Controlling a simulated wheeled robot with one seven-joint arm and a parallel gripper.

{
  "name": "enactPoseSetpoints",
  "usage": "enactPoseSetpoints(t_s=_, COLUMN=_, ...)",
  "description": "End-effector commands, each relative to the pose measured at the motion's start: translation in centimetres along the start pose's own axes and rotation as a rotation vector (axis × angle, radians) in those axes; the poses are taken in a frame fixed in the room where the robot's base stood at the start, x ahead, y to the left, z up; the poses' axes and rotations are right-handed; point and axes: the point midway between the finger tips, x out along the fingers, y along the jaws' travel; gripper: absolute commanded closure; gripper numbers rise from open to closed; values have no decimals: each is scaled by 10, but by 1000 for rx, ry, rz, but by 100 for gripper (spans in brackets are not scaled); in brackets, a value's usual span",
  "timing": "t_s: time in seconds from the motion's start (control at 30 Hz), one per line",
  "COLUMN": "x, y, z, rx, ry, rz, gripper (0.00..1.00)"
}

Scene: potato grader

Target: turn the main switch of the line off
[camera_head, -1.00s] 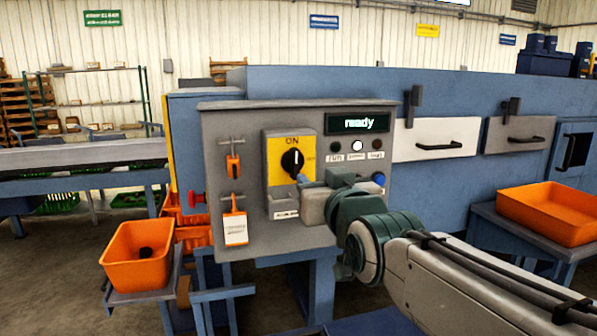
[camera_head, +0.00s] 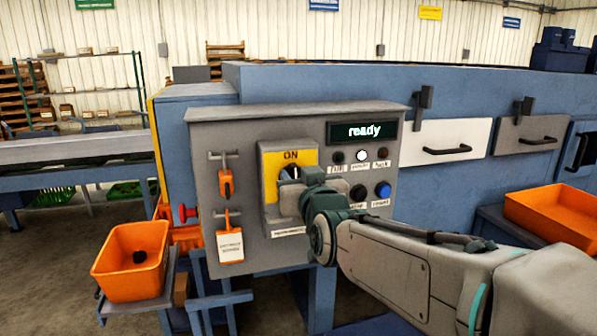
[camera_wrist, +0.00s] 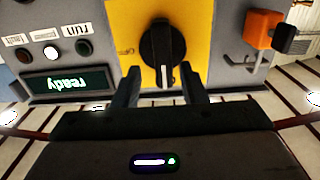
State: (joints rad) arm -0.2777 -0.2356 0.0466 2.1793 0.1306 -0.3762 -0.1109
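The main switch is a black rotary knob (camera_wrist: 163,55) on a yellow plate (camera_wrist: 197,20) marked ON in the head view. Its white mark points toward the ON label; the wrist view shows the panel upside down. In the head view the knob (camera_head: 289,173) is mostly hidden behind my gripper (camera_head: 297,187). In the wrist view my gripper (camera_wrist: 160,76) is open, one finger on each side of the knob's marked end, with visible gaps. I cannot tell how far the fingertips are from the plate.
The grey panel (camera_head: 232,133) carries a display reading "ready" (camera_head: 362,132), small lamps and a blue button (camera_head: 383,189). An orange bin (camera_head: 128,270) stands at lower left.

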Motion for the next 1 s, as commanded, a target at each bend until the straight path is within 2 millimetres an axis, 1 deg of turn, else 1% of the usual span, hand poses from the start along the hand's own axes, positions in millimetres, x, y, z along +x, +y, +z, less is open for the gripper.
enactPoseSetpoints(t_s=0.17, x=0, y=-5, z=0, rx=0, ry=0, rz=-9, gripper=62)
enactPoseSetpoints(t_s=0.2, x=0, y=-5, z=0, rx=0, ry=0, rz=-10, gripper=67)
enactPoseSetpoints(t_s=0.27, x=0, y=-6, z=0, rx=0, ry=0, rz=-10, gripper=84)
enactPoseSetpoints(t_s=0.3, x=0, y=-6, z=0, rx=0, ry=0, rz=-10, gripper=95)
enactPoseSetpoints(t_s=0.33, x=0, y=-6, z=0, rx=0, ry=0, rz=-10, gripper=100)
enactPoseSetpoints(t_s=0.67, x=0, y=-4, z=2, rx=21, ry=-1, rz=-8, gripper=100)
enactPoseSetpoints(t_s=0.87, x=0, y=-2, z=5, rx=107, ry=1, rz=-8, gripper=100)
enactPoseSetpoints(t_s=1.0, x=0, y=0, z=8, rx=209, ry=1, rz=-7, gripper=100)
